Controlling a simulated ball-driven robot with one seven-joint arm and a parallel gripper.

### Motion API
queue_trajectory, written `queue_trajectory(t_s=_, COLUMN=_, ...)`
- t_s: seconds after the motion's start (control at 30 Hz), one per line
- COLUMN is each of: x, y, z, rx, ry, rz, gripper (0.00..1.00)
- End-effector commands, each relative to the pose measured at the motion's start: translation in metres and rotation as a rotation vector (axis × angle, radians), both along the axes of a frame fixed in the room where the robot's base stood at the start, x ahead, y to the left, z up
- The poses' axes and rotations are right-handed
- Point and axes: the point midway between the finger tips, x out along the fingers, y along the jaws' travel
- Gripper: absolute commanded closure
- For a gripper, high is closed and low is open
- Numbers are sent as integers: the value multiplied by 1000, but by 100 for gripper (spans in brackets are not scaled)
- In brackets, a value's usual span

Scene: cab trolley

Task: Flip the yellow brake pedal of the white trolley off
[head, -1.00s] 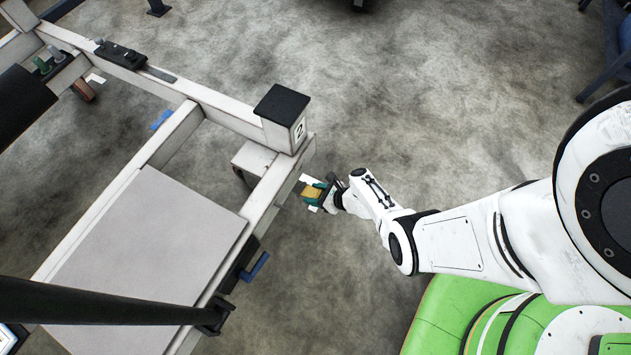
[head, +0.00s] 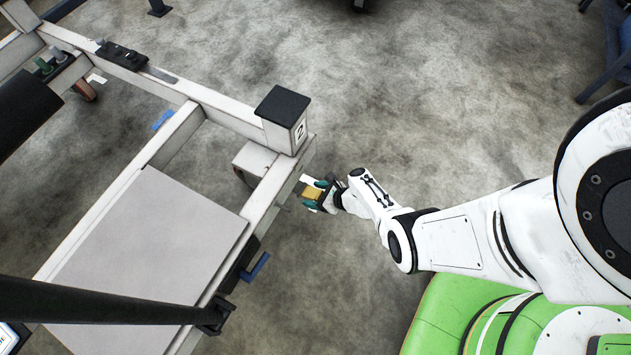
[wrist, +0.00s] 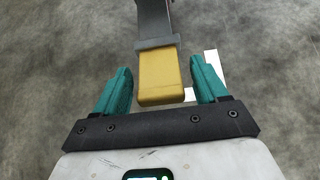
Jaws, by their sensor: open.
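The yellow brake pedal (head: 314,193) sticks out from the lower side of the white trolley (head: 214,103), below its corner post marked 2. My gripper (head: 319,195) is at the pedal, with its green fingers on either side. In the wrist view the yellow pedal (wrist: 162,78) sits at the end of a grey lever (wrist: 154,22). It lies between the two open fingers of my gripper (wrist: 162,90), with a gap to each finger. Whether the pedal touches anything below is hidden.
A blue pedal or handle (head: 256,267) sticks out from the trolley's side, nearer me. A black bar (head: 110,303) crosses the lower left. Open concrete floor (head: 420,80) lies right of the trolley. A white mark (wrist: 216,68) lies on the floor beyond the right finger.

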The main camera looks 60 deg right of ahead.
Motion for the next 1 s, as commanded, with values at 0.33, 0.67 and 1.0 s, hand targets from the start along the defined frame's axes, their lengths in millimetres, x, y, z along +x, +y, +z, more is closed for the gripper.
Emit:
queue_trajectory(t_s=0.33, x=-35, y=-1, z=32, rx=0, ry=1, rz=-3, gripper=28)
queue_trajectory(t_s=0.67, x=-78, y=-2, z=61, rx=0, ry=0, rz=-1, gripper=28)
queue_trajectory(t_s=1.0, x=-87, y=-3, z=64, rx=0, ry=1, rz=0, gripper=28)
